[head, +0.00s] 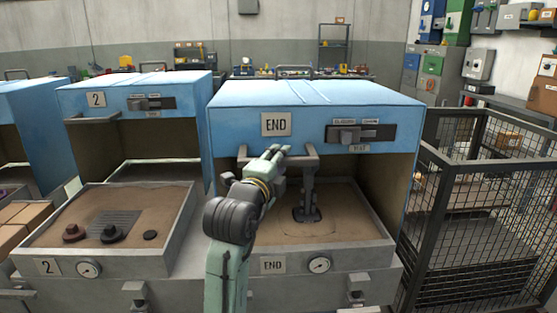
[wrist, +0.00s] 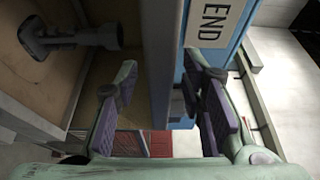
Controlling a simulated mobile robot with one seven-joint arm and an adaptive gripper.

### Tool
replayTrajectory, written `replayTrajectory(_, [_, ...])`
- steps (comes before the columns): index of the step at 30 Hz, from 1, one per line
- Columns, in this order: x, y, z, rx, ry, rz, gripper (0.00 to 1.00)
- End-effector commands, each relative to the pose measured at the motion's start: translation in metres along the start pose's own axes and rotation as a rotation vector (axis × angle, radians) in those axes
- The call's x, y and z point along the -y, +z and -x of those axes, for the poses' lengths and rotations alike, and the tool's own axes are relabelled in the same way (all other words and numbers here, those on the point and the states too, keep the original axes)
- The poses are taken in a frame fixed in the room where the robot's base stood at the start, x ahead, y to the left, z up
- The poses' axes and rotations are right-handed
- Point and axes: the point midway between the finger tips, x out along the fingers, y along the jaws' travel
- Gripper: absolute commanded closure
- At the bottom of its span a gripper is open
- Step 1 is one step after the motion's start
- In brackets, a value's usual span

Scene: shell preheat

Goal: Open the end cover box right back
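The end cover box (head: 315,92) is a blue hood marked END, standing over the end sand bed at centre right in the head view. Its front is open below the blue panel, so the inside shows. A grey bar handle (head: 301,160) runs along the panel's lower edge. My gripper (head: 283,151) is at this handle, partly hidden by my arm. In the wrist view my gripper (wrist: 160,70) is open, with a finger on each side of a grey bar (wrist: 162,60) beside the blue panel. I see no clear grip on it.
The end sand bed (head: 330,262) holds a dark upright part (head: 306,200). Box 2 (head: 140,88) and its tray (head: 48,252) stand to the left. A wire cage (head: 480,205) stands close on the right. Shelves and cabinets line the back.

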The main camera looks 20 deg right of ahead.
Motion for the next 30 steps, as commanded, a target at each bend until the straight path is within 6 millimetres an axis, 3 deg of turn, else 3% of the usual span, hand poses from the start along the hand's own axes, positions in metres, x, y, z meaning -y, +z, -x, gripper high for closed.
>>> replayTrajectory(6, [0.0, 0.0001, -0.0002, 0.0, -0.001, 0.0, 0.63])
replayTrajectory(23, [0.0001, 0.0002, 0.0002, 0.0, -0.001, 0.0, 1.0])
replayTrajectory(30, [0.0, 0.0002, 0.0002, 0.0, 0.0, 0.0, 1.0])
